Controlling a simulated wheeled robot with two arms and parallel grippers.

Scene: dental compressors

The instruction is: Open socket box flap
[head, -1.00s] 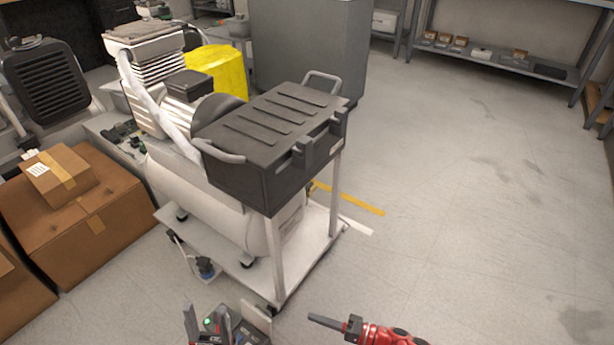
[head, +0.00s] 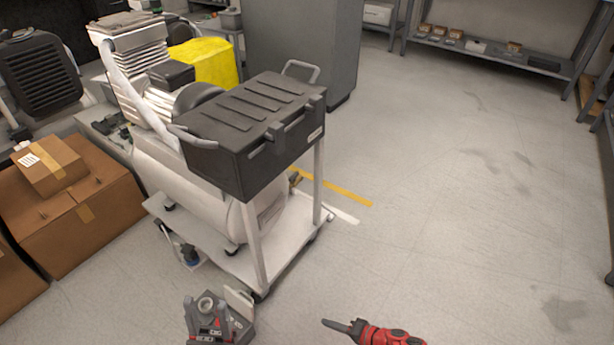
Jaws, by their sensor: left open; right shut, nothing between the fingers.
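A grey socket box (head: 239,325) is low at the bottom centre-left of the head view, in front of the cart. A pale flat plate (head: 239,302), which looks like its flap, stands tilted at its far right side. A round grey part shows on its near-left portion. My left gripper (head: 208,312) is open, its two grey fingers in front of the box and partly hiding it. I cannot tell whether they touch it. My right gripper (head: 326,323) is shut and empty, to the right of the box and apart from it, above the floor.
A white cart (head: 215,258) with a compressor tank and a black case (head: 250,130) stands just beyond the box. Cardboard boxes (head: 90,215) are at the left. A grey cabinet (head: 300,55) stands behind. The floor on the right is clear.

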